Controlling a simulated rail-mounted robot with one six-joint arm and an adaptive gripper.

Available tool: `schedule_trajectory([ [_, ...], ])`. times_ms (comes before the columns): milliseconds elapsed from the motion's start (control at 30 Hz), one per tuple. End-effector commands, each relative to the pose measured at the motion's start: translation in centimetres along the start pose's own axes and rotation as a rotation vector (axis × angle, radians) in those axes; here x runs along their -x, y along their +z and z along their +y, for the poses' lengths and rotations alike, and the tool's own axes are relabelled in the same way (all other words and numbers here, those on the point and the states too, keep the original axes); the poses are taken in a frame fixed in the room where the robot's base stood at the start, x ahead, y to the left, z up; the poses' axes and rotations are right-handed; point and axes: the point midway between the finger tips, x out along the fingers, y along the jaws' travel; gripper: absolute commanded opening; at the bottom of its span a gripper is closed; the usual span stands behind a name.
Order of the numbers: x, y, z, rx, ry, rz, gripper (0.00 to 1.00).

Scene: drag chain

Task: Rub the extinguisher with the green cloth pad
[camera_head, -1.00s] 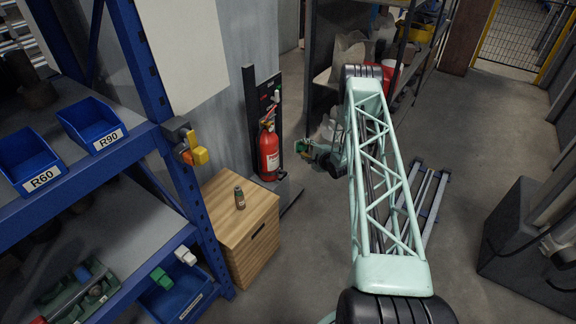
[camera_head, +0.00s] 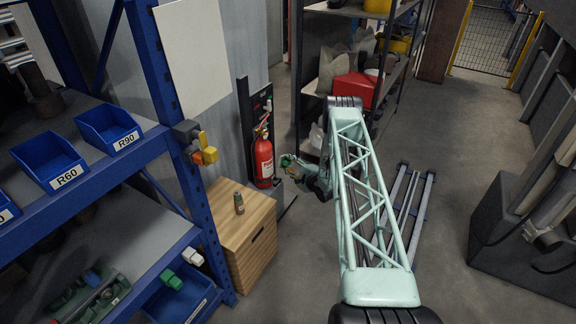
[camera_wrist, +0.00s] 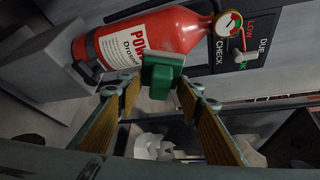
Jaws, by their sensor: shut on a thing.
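The red extinguisher (camera_head: 263,160) stands upright on a low grey base against the wall, beside a black post. In the wrist view the extinguisher (camera_wrist: 178,30) fills the top, with its white label and pressure gauge showing. My gripper (camera_head: 290,163) is just right of it in the head view. In the wrist view my gripper (camera_wrist: 160,92) is shut on the green cloth pad (camera_wrist: 161,80). The pad overlaps the extinguisher's lower edge in the wrist view. In the head view a small gap shows between them; contact is hard to tell.
A blue shelf (camera_head: 166,150) with bins is at left. A metal rack (camera_head: 392,85) stands behind my arm.

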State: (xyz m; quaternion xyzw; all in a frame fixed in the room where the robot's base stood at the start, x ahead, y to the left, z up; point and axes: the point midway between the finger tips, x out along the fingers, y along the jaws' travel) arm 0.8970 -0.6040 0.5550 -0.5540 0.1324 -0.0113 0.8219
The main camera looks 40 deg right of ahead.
Motion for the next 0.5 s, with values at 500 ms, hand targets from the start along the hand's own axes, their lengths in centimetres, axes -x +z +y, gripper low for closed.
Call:
schedule_trajectory([
  [500, -1.0, 0.7, 0.1, 0.001, 0.001, -0.001, 0.21],
])
